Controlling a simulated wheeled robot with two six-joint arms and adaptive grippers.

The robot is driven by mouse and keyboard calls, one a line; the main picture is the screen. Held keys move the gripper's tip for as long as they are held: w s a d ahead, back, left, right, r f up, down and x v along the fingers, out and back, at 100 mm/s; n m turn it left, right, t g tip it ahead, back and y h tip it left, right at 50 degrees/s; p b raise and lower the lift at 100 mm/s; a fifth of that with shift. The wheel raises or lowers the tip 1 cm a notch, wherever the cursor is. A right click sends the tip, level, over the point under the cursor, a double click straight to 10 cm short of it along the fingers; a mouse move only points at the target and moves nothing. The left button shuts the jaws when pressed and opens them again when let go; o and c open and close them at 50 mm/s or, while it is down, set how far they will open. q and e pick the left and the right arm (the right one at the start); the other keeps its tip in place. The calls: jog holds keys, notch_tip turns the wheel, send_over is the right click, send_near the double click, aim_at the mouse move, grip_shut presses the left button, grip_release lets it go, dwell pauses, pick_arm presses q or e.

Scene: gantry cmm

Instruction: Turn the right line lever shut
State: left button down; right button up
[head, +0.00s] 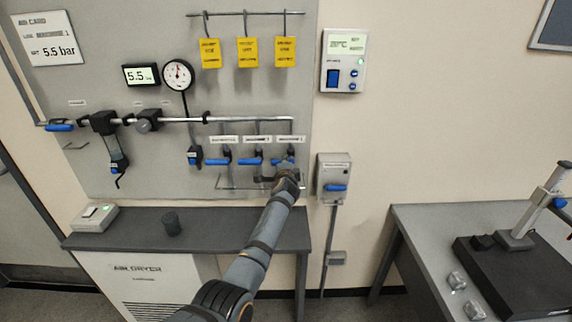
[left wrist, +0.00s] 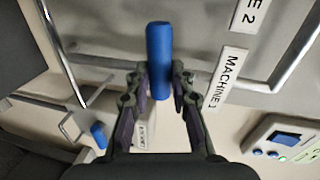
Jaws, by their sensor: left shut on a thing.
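The right line lever (head: 282,161) is a blue handle at the right end of the row of three, under the label reading MACHINE 1. My left gripper (head: 286,172) is at this lever and partly hides it in the head view. In the left wrist view the blue lever (left wrist: 158,50) stands between the two fingertips (left wrist: 160,78), and the gripper is shut on it. The middle line lever (head: 251,161) and left line lever (head: 217,162) lie roughly level to its left. My right gripper is not in view.
A grey switch box (head: 334,172) with a blue handle is mounted close right of my gripper. A thin rail (head: 232,188) runs below the levers. Yellow tags (head: 247,53) hang above.

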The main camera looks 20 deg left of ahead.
pick_arm(q)
jog(key=shift+a+r+m+y, duration=0.2)
jog(key=shift+m+y, duration=0.1)
jog(key=shift+m, duration=0.2)
jog(key=c, duration=1.5)
grip_release()
jog(key=o, duration=0.4)
jog(key=shift+w+a+f, duration=0.1)
jog(key=shift+f, duration=0.05)
jog(key=shift+c, duration=0.2)
jog(key=v, duration=0.7)
jog(key=shift+s, duration=0.25)
